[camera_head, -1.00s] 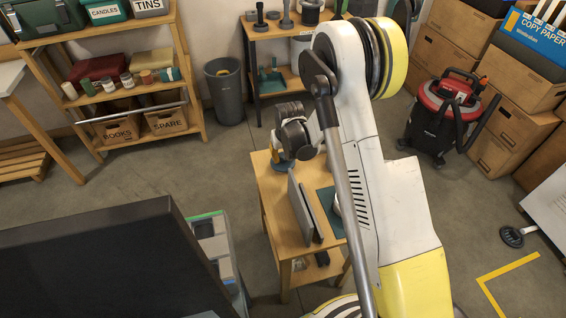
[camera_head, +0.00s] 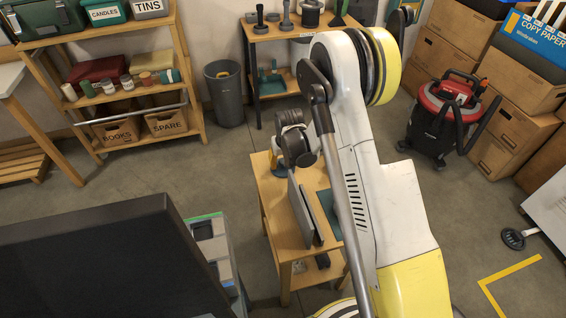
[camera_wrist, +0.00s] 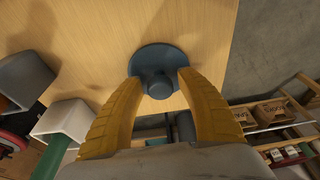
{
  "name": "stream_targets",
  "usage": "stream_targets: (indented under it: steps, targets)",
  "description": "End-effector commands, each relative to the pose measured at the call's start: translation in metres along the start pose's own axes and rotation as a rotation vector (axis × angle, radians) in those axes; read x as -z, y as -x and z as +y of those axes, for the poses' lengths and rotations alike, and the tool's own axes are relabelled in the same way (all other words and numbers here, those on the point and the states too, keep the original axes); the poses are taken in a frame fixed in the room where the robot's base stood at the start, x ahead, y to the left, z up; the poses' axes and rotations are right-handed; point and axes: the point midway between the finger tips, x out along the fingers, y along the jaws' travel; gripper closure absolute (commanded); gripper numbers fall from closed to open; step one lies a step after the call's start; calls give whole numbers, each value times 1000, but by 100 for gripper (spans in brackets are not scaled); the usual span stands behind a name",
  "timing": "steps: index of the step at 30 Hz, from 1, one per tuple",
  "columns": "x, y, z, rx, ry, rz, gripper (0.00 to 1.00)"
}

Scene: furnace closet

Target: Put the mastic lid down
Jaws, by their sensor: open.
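The mastic lid (camera_wrist: 157,72) is a blue-grey round disc with a knob in its middle. In the wrist view it lies on the pale wooden table top (camera_wrist: 120,25). My gripper (camera_wrist: 155,82) has its two yellow fingers spread on either side of the knob, with gaps showing, so it is open and not clamped on the lid. In the head view a small blue edge of the lid (camera_head: 279,173) shows at the far left of the small wooden table (camera_head: 265,197), mostly hidden under my wrist.
A grey panel (camera_head: 301,212) stands upright on the table near the lid. Grey objects (camera_wrist: 25,80) show at the left in the wrist view. A bin (camera_head: 224,92), a shelf rack (camera_head: 120,92) and a red vacuum (camera_head: 447,110) stand around.

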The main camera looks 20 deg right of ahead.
Motion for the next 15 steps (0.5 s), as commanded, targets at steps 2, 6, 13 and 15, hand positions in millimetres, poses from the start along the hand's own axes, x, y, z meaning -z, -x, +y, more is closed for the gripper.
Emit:
stream_targets:
  steps: [2, 6, 13, 15]
  targets:
    - [1, 3, 0, 0, 0, 0, 56]
    - [3, 24, 0, 0, 0, 0, 56]
    - [3, 80, 0, 0, 0, 0, 56]
    - [3, 95, 0, 0, 0, 0, 56]
